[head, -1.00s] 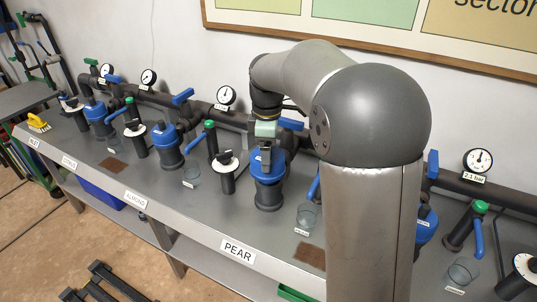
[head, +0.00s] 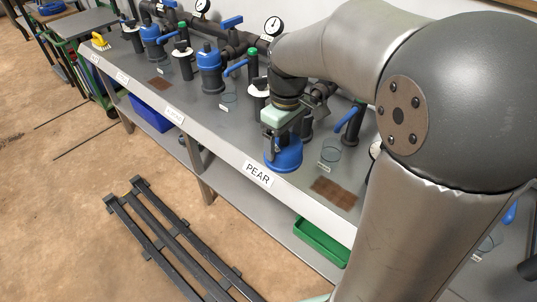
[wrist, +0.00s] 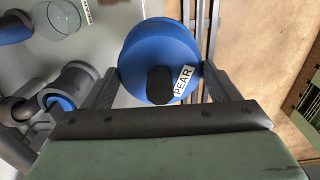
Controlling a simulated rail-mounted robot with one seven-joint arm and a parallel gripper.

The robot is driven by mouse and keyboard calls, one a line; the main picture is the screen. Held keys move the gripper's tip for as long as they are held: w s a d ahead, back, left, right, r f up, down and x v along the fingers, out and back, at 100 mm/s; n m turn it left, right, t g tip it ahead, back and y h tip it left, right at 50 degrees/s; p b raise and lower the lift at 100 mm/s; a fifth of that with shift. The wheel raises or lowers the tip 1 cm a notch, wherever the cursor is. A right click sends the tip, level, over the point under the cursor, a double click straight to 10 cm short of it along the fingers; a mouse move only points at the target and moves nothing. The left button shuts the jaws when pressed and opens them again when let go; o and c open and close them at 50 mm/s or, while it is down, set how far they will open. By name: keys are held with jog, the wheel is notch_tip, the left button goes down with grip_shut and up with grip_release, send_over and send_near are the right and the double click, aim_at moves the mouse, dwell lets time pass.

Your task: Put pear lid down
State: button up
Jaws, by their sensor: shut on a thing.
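The pear lid (head: 284,155) is a round blue cap with a black knob and a PEAR tag. It shows large in the wrist view (wrist: 150,42). My gripper (head: 280,140) is shut on it, one finger at each side in the wrist view (wrist: 162,76). In the head view the lid appears at the bench's front edge, just above the PEAR label (head: 258,174). I cannot tell how high it is above the bench top. The open pear filter body (wrist: 70,88) stands uncovered at the left in the wrist view; in the head view my gripper partly hides it.
A brown mat (head: 335,193) lies on the bench (head: 225,122) right of the lid. A clear cup (head: 330,151) stands behind the mat. A green bin (head: 322,243) is on the lower shelf and a dark pallet (head: 180,245) on the floor. Pipes and valves line the back.

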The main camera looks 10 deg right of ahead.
jog(key=shift+w+d+f, duration=0.15)
jog(key=shift+w+f, duration=1.9)
jog(key=shift+w, duration=0.1)
jog(key=shift+w+d+f, duration=0.2)
jog(key=shift+w+f, duration=1.9)
jog(key=shift+w, duration=0.05)
jog(key=shift+w+d+f, duration=0.15)
jog(key=shift+w+f, duration=1.9)
jog(key=shift+w, duration=0.1)
jog(key=shift+f, duration=0.1)
jog(key=shift+f, duration=0.15)
jog(key=o, duration=0.9)
